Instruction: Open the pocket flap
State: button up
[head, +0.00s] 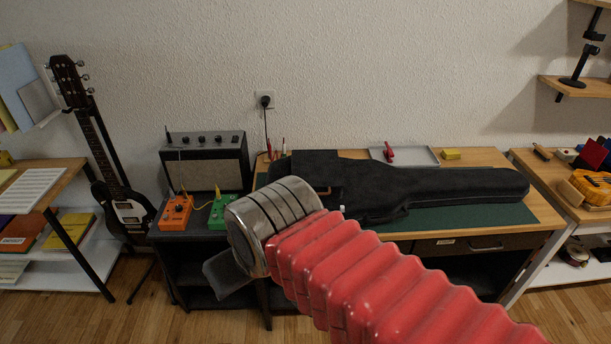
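A black guitar bag (440,190) lies along the table, its narrow end to the right. At its wide left end a flat black panel (314,166) shows, which looks like the pocket flap; I cannot tell how far it is open. My arm, with red bellows and a metal wrist, reaches in from the lower right and covers the bag's front left part.
The bag rests on a wooden table with a green mat (495,217). Behind it are a grey tray (420,155) and a yellow block (451,154). To the left stand an amplifier (204,160), an orange pedal (175,212), a green pedal (222,212) and an electric guitar (127,207).

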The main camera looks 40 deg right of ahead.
aim_at(320, 168)
jog(key=z, duration=0.2)
jog(key=i, duration=1)
jog(key=z, duration=0.45)
